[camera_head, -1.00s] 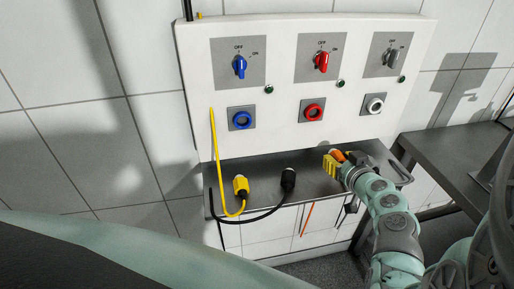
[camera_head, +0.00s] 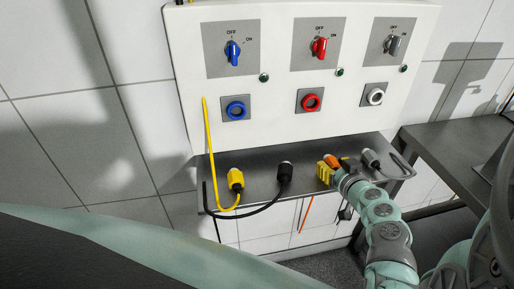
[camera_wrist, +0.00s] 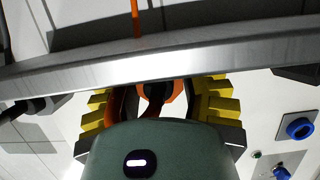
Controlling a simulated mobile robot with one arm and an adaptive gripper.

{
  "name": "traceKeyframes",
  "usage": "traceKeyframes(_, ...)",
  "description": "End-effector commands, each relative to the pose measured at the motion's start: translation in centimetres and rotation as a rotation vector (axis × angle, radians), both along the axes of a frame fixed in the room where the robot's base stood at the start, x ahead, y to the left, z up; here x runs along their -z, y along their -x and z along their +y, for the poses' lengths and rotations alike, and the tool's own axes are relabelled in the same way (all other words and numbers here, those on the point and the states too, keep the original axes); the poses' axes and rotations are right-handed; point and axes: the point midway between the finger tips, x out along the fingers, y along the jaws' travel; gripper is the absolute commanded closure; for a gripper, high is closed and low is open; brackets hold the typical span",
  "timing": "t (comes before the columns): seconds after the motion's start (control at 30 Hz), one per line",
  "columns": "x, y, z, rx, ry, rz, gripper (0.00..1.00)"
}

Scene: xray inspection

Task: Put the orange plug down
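The orange plug (camera_head: 331,159) is between the yellow fingers of my gripper (camera_head: 335,167), just above or on the metal shelf (camera_head: 262,169); I cannot tell whether it touches. In the wrist view, the plug (camera_wrist: 176,92) shows between the two finger pads of my gripper (camera_wrist: 153,108), which look closed about it. The shelf's front edge (camera_wrist: 150,68) crosses in front and hides part of the plug. An orange cable (camera_wrist: 136,18) hangs past the edge; it also shows below the shelf in the head view (camera_head: 306,214).
A yellow plug (camera_head: 236,178) and a black plug (camera_head: 285,172) lie left on the shelf, with a grey plug (camera_head: 371,158) to the right of my gripper. The panel (camera_head: 270,125) with blue, red and white sockets stands behind. A table (camera_head: 465,150) is at right.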

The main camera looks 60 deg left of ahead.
Motion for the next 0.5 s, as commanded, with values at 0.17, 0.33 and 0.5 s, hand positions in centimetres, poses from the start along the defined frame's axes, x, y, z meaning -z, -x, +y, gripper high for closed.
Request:
traceKeyframes(0.17, -0.05, -0.08, -0.09, 0.002, 0.001, 0.000, 0.38)
traceKeyframes(0.33, -0.04, -0.09, -0.09, 0.003, 0.001, 0.000, 0.36)
traceKeyframes(0.5, -0.30, -0.09, -0.10, 0.003, 0.001, 0.000, 0.36)
